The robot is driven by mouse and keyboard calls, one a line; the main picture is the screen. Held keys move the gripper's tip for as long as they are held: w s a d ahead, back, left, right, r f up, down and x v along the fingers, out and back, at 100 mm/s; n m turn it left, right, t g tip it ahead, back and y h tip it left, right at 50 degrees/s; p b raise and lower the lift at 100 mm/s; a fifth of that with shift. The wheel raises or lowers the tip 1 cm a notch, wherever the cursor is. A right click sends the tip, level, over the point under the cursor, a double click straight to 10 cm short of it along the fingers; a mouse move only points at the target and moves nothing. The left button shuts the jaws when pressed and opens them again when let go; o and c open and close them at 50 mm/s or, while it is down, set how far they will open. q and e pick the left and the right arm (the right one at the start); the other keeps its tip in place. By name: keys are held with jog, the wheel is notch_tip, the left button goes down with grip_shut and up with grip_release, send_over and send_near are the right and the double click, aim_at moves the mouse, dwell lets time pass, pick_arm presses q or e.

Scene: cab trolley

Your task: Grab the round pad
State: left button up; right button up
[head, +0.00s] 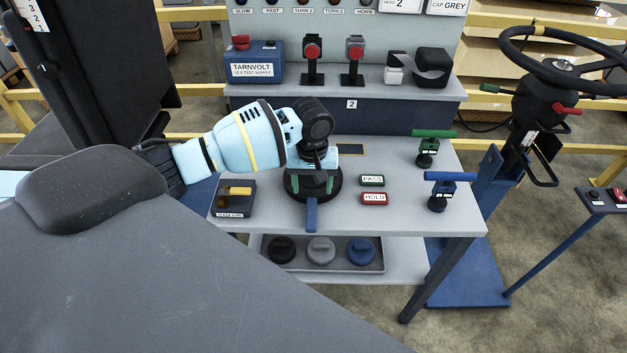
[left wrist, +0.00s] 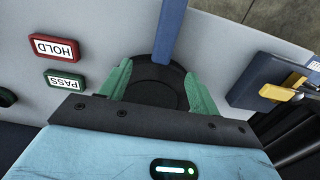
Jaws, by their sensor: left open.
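A black round disc (head: 335,191), which looks like the round pad, sits on the grey table with a blue bar (head: 311,214) sticking out toward the front. My left gripper (head: 313,184) is over it, pointing down, with green fingers apart. In the left wrist view the disc (left wrist: 155,92) shows between the two open fingers (left wrist: 158,80), and the blue bar (left wrist: 169,35) runs away from it. I cannot tell whether the fingers touch the disc. The gripper body hides part of it in the head view. My right gripper is not in view.
PASS (head: 372,181) and HOLD (head: 374,198) blocks lie right of the disc. A dark box with a yellow handle (head: 236,191) is at left. Green-handled (head: 427,150) and blue-handled (head: 438,193) devices stand at right. A tray (head: 270,264) with three round caps is on the shelf below.

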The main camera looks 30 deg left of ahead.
aim_at(312, 199)
pick_arm(q)
jog(key=f, duration=0.5)
jog(key=shift+s+d, duration=0.1)
jog(key=shift+s, duration=0.15)
jog(key=shift+r, duration=0.1)
grip_shut()
